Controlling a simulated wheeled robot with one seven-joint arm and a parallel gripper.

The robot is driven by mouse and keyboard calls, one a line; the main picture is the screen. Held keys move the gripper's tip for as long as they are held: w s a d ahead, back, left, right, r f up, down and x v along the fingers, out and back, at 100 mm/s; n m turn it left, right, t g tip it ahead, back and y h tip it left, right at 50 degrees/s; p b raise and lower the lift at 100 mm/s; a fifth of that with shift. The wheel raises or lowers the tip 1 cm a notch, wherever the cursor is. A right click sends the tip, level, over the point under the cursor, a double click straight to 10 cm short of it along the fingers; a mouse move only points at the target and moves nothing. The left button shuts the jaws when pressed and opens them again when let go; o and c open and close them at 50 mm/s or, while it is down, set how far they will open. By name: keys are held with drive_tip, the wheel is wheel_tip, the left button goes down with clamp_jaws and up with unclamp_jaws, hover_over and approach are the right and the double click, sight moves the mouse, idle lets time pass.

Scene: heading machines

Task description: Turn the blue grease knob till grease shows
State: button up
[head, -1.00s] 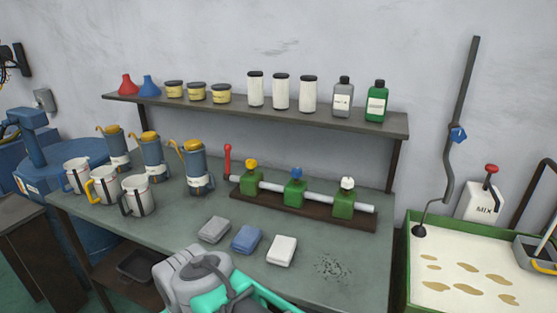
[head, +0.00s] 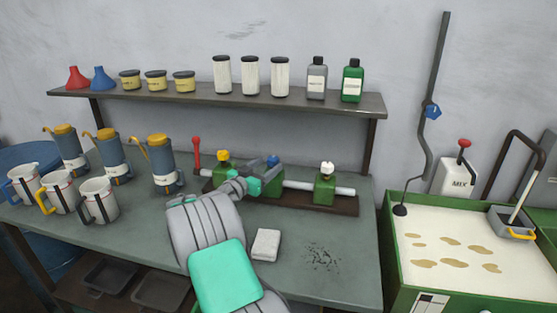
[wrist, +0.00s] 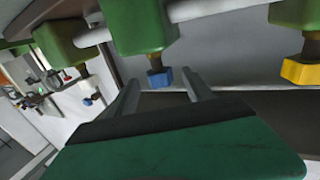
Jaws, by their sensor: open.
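In the head view my gripper (head: 262,180) is at the middle block. No grease can be made out there.
A yellow knob (head: 223,155) stands left of the blue one and a white knob (head: 327,168) right. A red lever (head: 197,150) rises at the left end. A shelf (head: 205,97) with jars and bottles overhangs behind. A white block (head: 265,245) lies in front.

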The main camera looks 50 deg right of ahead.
drive_tip(key=d+p, duration=0.1)
drive_tip(key=d, duration=0.6)
drive_tip(key=shift+w+d, duration=0.15)
drive_tip(key=shift+c, duration=0.6)
clamp_jaws()
